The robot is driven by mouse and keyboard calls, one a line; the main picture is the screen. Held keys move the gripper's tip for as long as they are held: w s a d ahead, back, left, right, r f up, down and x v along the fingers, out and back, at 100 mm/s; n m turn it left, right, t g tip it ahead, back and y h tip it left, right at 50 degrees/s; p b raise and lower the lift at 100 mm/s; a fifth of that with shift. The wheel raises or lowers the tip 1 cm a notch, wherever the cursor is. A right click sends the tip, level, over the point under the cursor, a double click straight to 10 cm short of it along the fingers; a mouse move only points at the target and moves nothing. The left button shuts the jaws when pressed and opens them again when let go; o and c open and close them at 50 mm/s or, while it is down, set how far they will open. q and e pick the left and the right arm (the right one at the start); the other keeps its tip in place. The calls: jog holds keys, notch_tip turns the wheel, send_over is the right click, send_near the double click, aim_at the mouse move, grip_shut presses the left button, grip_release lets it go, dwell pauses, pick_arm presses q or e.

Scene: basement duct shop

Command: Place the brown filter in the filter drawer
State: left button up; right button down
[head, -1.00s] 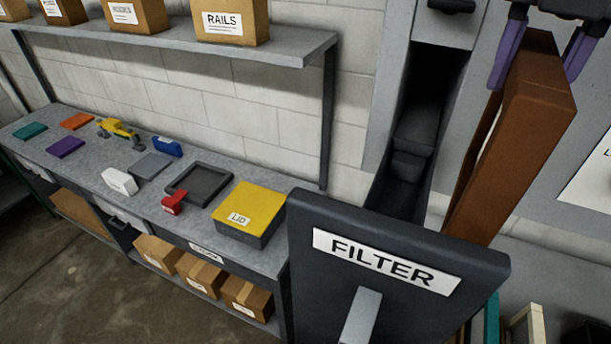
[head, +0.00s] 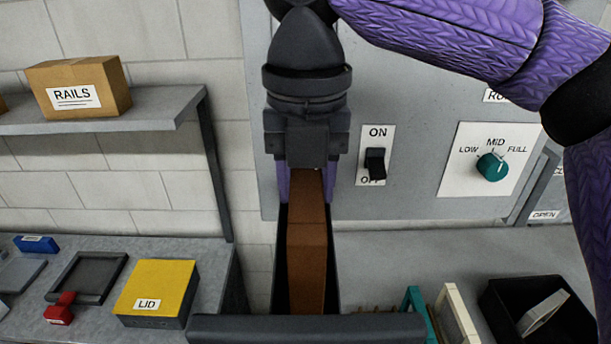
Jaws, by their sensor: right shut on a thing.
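The brown filter (head: 307,250) stands on edge in the open filter drawer (head: 310,328), its long top running away from me between the dark side walls. Its lower part is hidden, so I cannot tell whether it rests on the drawer floor. My right gripper (head: 306,184) is above the back of the drawer, shut on the far part of the filter, with purple fingers on either side. My left gripper is not in view.
The grey panel behind carries an ON/OFF switch (head: 375,163) and a teal knob (head: 491,167). A bench with a yellow-lidded box (head: 157,286) is at left. A black bin (head: 540,312) and a teal-edged frame (head: 414,314) stand at right.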

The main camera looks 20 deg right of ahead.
jog(key=shift+f, duration=0.1)
jog(key=shift+c, duration=1.5)
grip_release()
notch_tip(320, 180, up, 12)
